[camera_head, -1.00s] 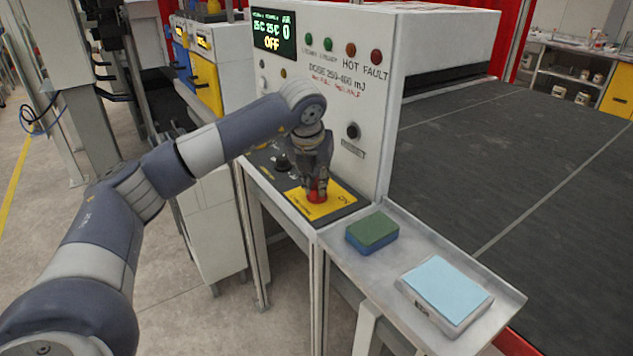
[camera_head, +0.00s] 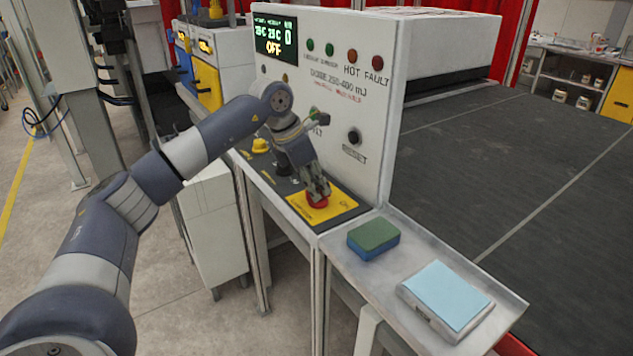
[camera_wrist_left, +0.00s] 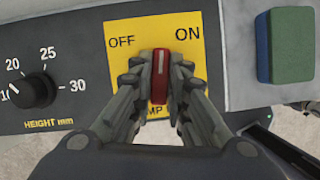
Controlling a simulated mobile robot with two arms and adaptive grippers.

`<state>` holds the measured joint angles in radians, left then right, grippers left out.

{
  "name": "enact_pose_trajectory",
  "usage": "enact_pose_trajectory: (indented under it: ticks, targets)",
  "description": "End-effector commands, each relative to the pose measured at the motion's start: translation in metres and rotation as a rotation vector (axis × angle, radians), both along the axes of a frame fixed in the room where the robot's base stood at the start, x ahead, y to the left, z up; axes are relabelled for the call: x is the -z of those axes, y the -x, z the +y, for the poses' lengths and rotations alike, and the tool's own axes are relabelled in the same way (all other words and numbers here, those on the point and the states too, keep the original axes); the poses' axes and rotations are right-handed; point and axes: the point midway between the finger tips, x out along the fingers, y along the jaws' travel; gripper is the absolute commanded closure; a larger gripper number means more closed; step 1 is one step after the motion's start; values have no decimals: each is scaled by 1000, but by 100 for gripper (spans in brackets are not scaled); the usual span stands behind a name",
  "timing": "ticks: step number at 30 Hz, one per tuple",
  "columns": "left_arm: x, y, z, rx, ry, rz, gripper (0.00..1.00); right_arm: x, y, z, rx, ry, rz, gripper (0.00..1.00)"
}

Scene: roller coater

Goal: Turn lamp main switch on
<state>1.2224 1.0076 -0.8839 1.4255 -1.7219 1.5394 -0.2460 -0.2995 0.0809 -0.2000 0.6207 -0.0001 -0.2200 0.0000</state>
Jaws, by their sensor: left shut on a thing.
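The lamp main switch is a red knob (camera_head: 317,201) on a yellow plate (camera_head: 341,204) at the near end of the dark control strip. In the left wrist view, the red knob (camera_wrist_left: 160,75) stands between the words OFF at left and ON at right. Its white mark points roughly straight up, between the two words. My left gripper (camera_head: 318,196) is shut on the knob, and its fingers (camera_wrist_left: 159,80) press on both sides of it. The fingers hide part of the knob and the lower lettering. The display (camera_head: 274,35) reads OFF. My right gripper is not in view.
A black height knob (camera_wrist_left: 34,91) sits left of the plate. A green-and-blue sponge (camera_head: 373,237) and a light-blue pad (camera_head: 447,297) lie on the metal side tray (camera_head: 497,320). The white panel (camera_head: 338,98) rises close behind the switch. The dark conveyor belt (camera_head: 530,150) is clear.

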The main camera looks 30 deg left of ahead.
Motion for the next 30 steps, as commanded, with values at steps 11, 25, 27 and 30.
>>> enact_pose_trajectory:
  ticks: [11,25,27,30]
  targets:
    - [-3,-2,2,338,2,0,100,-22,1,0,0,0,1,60]
    - [-2,-3,3,586,-2,-1,100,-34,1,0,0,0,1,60]
    - [-1,-3,3,601,-3,-2,100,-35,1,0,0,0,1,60]
    - [-1,-3,3,614,-3,-2,100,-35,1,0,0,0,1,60]
